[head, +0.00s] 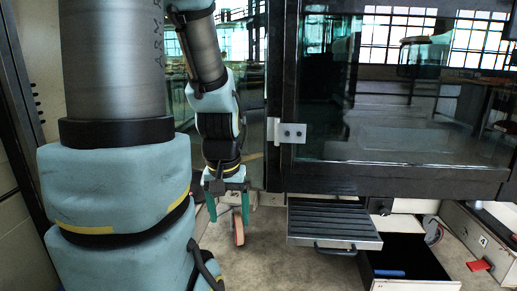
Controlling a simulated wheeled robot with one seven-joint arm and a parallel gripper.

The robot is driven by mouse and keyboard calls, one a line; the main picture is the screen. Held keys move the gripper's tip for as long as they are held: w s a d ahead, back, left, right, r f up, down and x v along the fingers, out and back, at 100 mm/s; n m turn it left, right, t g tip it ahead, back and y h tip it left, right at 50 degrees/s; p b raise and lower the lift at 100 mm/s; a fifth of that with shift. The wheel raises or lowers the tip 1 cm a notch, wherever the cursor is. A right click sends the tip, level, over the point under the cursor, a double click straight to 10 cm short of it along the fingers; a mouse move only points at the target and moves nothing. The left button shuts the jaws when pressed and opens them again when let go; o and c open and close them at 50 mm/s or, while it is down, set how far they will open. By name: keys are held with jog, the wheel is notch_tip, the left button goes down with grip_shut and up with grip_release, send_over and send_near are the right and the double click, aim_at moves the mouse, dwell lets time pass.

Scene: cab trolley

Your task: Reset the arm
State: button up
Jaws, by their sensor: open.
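My arm comes down from the top left of the head view, with its large blue-padded links close to the camera. My gripper (226,203) hangs at the end of the arm, pointing down, left of the cab's black frame. Its two green fingers are apart, and nothing shows held between them.
A glass door (400,140) in a black frame with a white hinge (290,132) fills the right. Below it are a ribbed grey step (334,224) and an open drawer (405,262) with a blue item inside. A red object (478,265) lies at right.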

notch_tip(320, 180, up, 19)
jog(key=p, duration=1.7)
jog(key=shift+r, duration=0.15)
